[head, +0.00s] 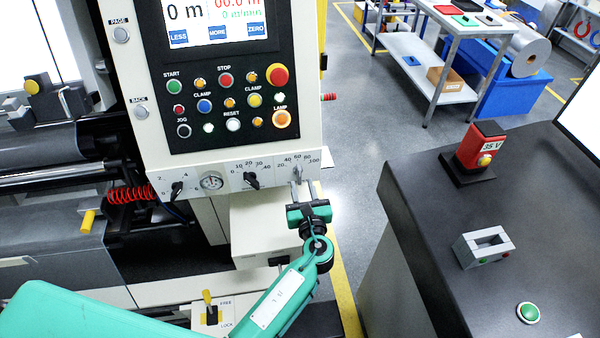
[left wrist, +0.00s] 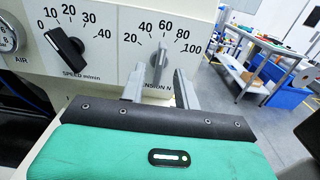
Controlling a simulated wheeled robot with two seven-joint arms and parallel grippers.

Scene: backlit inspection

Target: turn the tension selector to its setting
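The tension selector (left wrist: 159,62) is a grey knob on the machine's white front plate, with a printed scale from 20 to 100. Its label is partly hidden by my gripper. The knob stands nearly upright, close to the 60 mark. In the head view the selector (head: 297,172) is at the right end of the lower dial row. My left gripper (head: 302,192) is just below and in front of it. In the left wrist view its two grey fingers (left wrist: 157,88) are apart, one on either side of the knob's lower part; contact cannot be told. My right gripper is not in view.
The black speed selector (left wrist: 64,45) sits left of the tension selector, with an air gauge (head: 211,182) beyond it. The button panel (head: 228,105) is above. A dark bench (head: 420,210) with a red 35 V device (head: 478,147) stands to the right, across open floor.

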